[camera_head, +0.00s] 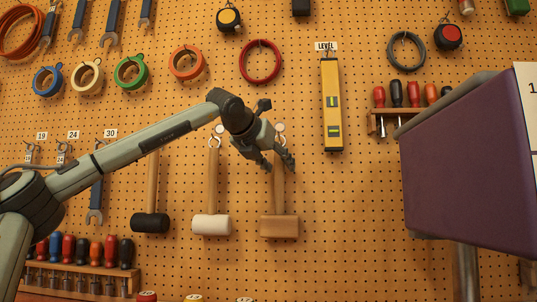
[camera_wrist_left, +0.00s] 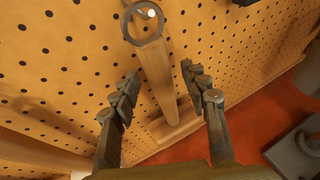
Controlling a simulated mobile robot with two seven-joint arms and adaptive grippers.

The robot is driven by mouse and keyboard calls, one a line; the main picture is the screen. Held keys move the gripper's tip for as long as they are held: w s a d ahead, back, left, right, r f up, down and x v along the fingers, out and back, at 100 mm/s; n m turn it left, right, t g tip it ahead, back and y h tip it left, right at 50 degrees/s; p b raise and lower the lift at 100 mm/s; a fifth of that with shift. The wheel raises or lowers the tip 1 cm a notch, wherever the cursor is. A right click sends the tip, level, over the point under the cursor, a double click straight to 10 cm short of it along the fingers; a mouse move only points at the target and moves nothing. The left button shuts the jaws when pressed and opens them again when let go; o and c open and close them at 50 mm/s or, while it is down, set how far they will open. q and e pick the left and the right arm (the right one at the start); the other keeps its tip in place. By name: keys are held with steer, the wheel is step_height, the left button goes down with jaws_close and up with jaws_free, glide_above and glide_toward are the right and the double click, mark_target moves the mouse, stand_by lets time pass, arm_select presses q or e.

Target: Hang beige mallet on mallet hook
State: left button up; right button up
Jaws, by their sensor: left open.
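The beige mallet (camera_head: 280,226) hangs head down on the pegboard, right of a white-headed mallet (camera_head: 212,224) and a black-headed mallet (camera_head: 150,222). In the left wrist view, the ring at the top of the beige mallet's handle (camera_wrist_left: 155,75) is around the pale round tip of the mallet hook (camera_wrist_left: 151,14). A pale round hook end (camera_head: 281,128) also shows above it in the head view. My left gripper (camera_head: 277,164) is open at the upper handle, with one finger on each side and gaps in the wrist view.
A yellow level (camera_head: 332,105) hangs right of my left gripper. A large purple block (camera_head: 470,165) fills the right side. Screwdriver racks stand at lower left (camera_head: 75,283) and right (camera_head: 376,123). Bare pegboard (camera_head: 345,215) lies right of the beige mallet.

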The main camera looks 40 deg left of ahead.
arm_select(q)
steer(key=v, duration=1.1)
steer(key=shift+s+d, duration=0.1)
